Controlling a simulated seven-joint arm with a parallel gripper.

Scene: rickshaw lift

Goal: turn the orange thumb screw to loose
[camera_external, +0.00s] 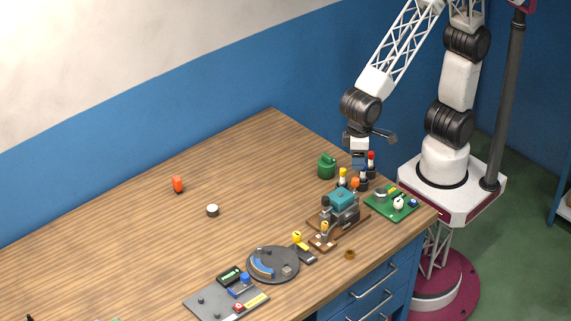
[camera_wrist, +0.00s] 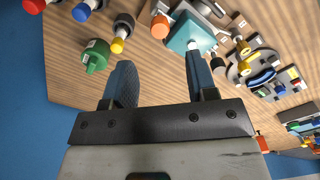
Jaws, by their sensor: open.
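An orange knob (camera_external: 355,183), which looks like the thumb screw, stands beside a teal block (camera_external: 341,197) on a grey and brown fixture at the right of the table. In the wrist view the orange knob (camera_wrist: 159,27) is at the top middle, left of the teal block (camera_wrist: 188,31). My gripper (camera_external: 358,163) is above the table, just behind the fixture. In the wrist view my gripper (camera_wrist: 159,55) is open and empty; its right finger overlaps the teal block in the picture. The orange knob lies beyond the gap between the fingers. Any contact cannot be told.
A green container (camera_external: 327,166) and several coloured-top pegs stand close around my gripper. A green board (camera_external: 391,204) lies right of the fixture, a dark round plate (camera_external: 273,265) in front. A separate red-orange piece (camera_external: 178,184) stands far left, where the table is mostly clear.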

